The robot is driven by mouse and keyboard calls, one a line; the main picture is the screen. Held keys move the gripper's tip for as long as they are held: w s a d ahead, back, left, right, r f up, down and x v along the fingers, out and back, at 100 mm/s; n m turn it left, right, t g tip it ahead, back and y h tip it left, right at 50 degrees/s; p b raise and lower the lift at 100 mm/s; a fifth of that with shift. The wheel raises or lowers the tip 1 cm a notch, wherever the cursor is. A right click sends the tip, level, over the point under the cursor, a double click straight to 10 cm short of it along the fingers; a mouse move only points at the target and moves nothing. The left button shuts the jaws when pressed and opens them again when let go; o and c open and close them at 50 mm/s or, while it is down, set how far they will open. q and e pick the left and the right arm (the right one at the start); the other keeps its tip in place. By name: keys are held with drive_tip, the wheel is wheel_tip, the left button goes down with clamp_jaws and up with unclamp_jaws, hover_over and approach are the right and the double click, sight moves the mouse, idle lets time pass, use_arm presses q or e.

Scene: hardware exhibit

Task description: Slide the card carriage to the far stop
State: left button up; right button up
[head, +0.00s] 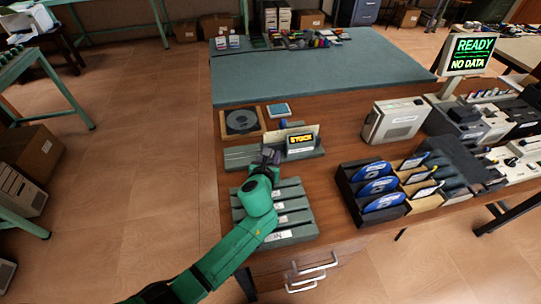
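A grey-green slotted base (243,158) sits near the table's front left. On it stands a dark block with a yellow-lettered display (300,142), with a beige card (272,136) upright behind it. I cannot tell which part is the card carriage. A small blue piece (283,124) shows just behind the card. My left gripper (270,156), on a green arm, is at the front of this base, left of the display. Its fingers are small and dark, so I cannot tell whether they are open or touching anything. My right gripper is out of view.
A grey-green ribbed rack (291,193) lies under my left forearm. A tray with a dark disc (241,121) is behind left. A beige box (394,121), a disc-sleeve organiser (348,190) and a READY/NO DATA screen (470,53) stand right. The green mat (310,72) is mostly clear.

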use_arm(q)
drive_tip(key=p+v, duration=0.1)
drive_tip(key=v, duration=1.3)
drive_tip(key=shift+s+a, duration=0.15)
drive_tip(key=shift+s, duration=0.25)
